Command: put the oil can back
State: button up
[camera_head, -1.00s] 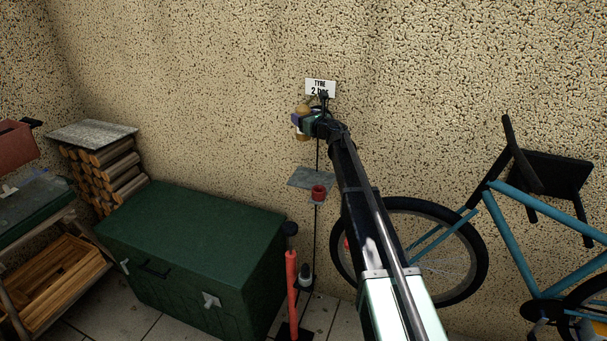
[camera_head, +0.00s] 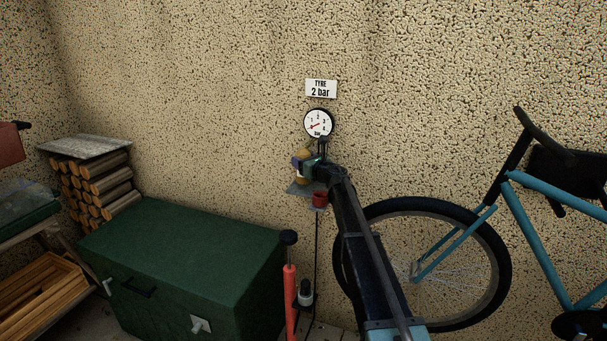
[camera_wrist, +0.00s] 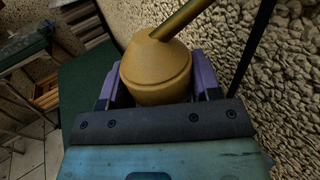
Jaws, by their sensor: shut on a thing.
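The brass oil can (camera_wrist: 155,75) has a rounded body, a cone top and a thin spout. In the wrist view it is between the purple fingers of my gripper (camera_wrist: 157,90), which is shut on it. In the head view the oil can (camera_head: 302,177) is small and partly hidden by my gripper (camera_head: 303,165). It looks upright, right at the small grey wall shelf (camera_head: 297,189). I cannot tell whether its base touches the shelf. My arm comes in from the lower right and hides part of the shelf.
A red cup (camera_head: 320,199) sits at the shelf's right end. A round gauge (camera_head: 319,123) and a tyre sign (camera_head: 321,88) are on the wall above. A red pump (camera_head: 290,290) and green chest (camera_head: 185,260) stand below left. A blue bicycle (camera_head: 520,215) stands on the right.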

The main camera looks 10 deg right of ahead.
notch_tip(320, 180, down, 3)
jog(key=shift+r+b, duration=0.2)
jog(key=shift+b, duration=0.2)
jog(key=shift+r+p, duration=0.3)
jog(key=shift+r, duration=0.05)
jog(key=shift+f, duration=0.2)
jog(key=o, duration=1)
jog(key=shift+o, duration=0.2)
jog(key=shift+r, duration=0.25)
jog(key=v, duration=0.7)
jog(key=shift+s+d+f, duration=0.1)
jog(key=shift+s, duration=0.1)
